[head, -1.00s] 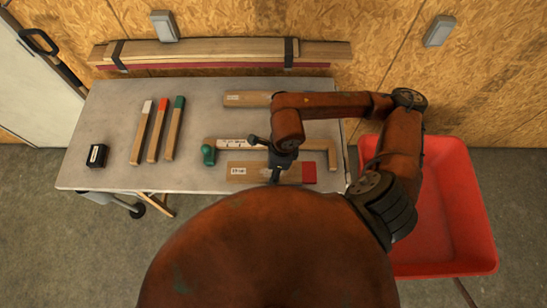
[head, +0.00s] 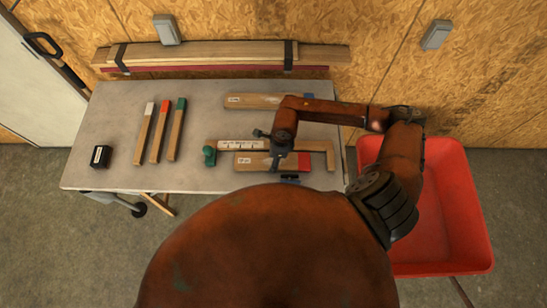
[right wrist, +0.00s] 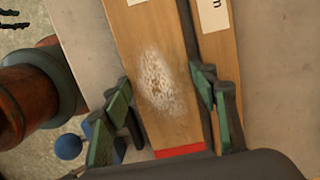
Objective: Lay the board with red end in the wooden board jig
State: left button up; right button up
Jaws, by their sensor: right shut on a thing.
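The board with red end (head: 250,161) is wooden with a pale label and a red right end. My right gripper (head: 280,166) is shut across it, near the red end. In the right wrist view the green fingers (right wrist: 166,110) stand on either side of the board (right wrist: 130,30), which has a whitish worn patch. The wooden board jig (head: 320,145) has a marked scale, a green knob at left and a short leg at right. The board lies along its near side, between knob and leg; whether it touches the jig or table cannot be told. My left gripper is not visible.
A blue-ended board (head: 250,101) lies behind the jig. Three narrow sticks tipped white, red (head: 161,130) and green lie at left, with a small black box (head: 100,156). Strapped planks (head: 210,56) lie along the wall. A red bin (head: 460,200) stands at right.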

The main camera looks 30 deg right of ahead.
jog(key=shift+f, duration=0.1)
jog(key=o, duration=1.4)
jog(key=shift+c, duration=0.2)
jog(key=shift+r, duration=0.35)
notch_tip(320, 180, up, 12)
jog(key=d+b, duration=0.1)
jog(key=shift+s+d+f+b, duration=0.25)
jog(key=shift+s+b, duration=0.1)
jog(key=shift+s, duration=0.1)
